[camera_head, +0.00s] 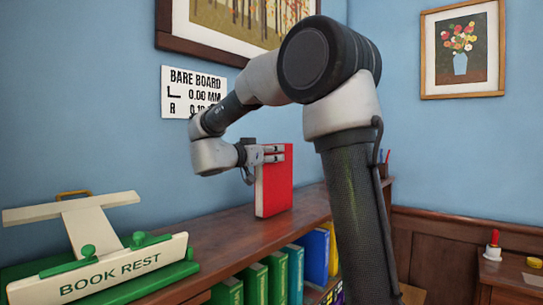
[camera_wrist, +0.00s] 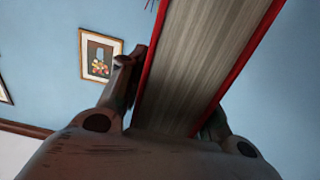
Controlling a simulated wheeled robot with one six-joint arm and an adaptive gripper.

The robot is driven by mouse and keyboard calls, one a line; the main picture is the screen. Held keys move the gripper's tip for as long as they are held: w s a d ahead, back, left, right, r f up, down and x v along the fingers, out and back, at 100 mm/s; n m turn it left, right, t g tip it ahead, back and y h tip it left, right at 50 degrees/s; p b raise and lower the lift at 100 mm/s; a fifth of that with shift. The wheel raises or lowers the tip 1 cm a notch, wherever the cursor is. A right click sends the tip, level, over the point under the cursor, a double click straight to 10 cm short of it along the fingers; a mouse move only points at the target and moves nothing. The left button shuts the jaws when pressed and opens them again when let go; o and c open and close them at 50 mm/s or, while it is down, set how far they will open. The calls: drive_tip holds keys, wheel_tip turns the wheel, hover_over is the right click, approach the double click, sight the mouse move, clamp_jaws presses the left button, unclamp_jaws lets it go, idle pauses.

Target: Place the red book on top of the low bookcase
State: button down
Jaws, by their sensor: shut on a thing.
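The red book (camera_head: 273,184) is upright in the head view, with its lower edge at the top of the low bookcase (camera_head: 220,230). I cannot tell whether it touches the wood or hangs just above it. My gripper (camera_head: 272,154) is shut on the upper part of the red book, coming from the left. In the wrist view the red book (camera_wrist: 205,65) shows its pale page edges and red covers between my fingers (camera_wrist: 180,105).
A cream and green book rest (camera_head: 110,262) stands on the bookcase top at the left. Green books (camera_head: 254,281), a blue book (camera_head: 314,255) and a yellow book (camera_head: 333,246) fill the shelf below. A bell (camera_head: 492,247) stands on a side cabinet at the right.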

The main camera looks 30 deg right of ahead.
drive_tip(key=shift+f, duration=0.15)
drive_tip(key=c, duration=1)
unclamp_jaws()
drive_tip(key=shift+f, duration=0.1)
drive_tip(key=shift+a, duration=0.2)
drive_tip(key=v, duration=1.1)
drive_tip(key=shift+s+a, duration=0.15)
drive_tip(key=shift+a, duration=0.15)
